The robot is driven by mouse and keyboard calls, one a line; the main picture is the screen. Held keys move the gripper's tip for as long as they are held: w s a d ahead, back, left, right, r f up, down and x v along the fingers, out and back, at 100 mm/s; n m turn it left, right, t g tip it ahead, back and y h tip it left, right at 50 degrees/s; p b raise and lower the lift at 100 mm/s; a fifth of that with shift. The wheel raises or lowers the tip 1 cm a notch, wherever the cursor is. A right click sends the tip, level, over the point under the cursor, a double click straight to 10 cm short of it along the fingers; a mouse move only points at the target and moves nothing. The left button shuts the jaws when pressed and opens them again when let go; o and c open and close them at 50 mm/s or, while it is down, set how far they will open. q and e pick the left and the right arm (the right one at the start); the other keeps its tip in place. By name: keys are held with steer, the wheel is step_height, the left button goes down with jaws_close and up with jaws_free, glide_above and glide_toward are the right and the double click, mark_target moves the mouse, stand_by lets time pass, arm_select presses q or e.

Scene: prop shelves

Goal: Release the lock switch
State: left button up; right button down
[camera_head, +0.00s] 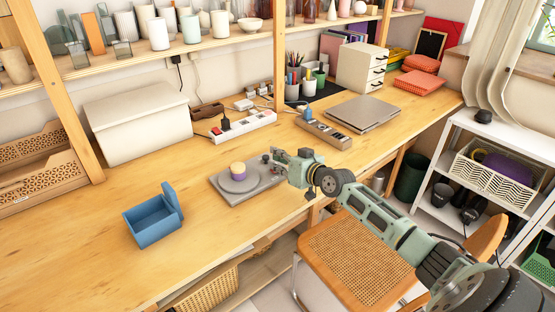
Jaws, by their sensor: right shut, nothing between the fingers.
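My left gripper is not in view.
An open blue box (152,221) stands left of the device. Behind are a white power strip (243,126), a long box with switches (323,130) and a closed laptop (361,113). A woven chair (355,258) stands below the table's front edge. The left tabletop is mostly clear.

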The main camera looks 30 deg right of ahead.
steer(key=shift+a+f+n+p, duration=0.2)
steer(key=shift+a+n+p, duration=0.35)
steer(key=shift+p, duration=0.5)
steer(key=shift+d+f+b, duration=0.2)
steer(key=shift+b, duration=0.2)
steer(key=r+p, duration=0.2)
steer(key=r, duration=0.1)
steer(key=r+p, duration=0.1)
steer(key=p, duration=0.1)
steer(key=shift+w+a+r, duration=0.1)
steer(key=shift+a+r, duration=0.2)
steer(key=shift+a, duration=0.05)
steer(key=a+v, duration=0.1)
steer(key=v, duration=0.9)
steer(key=shift+f, duration=0.25)
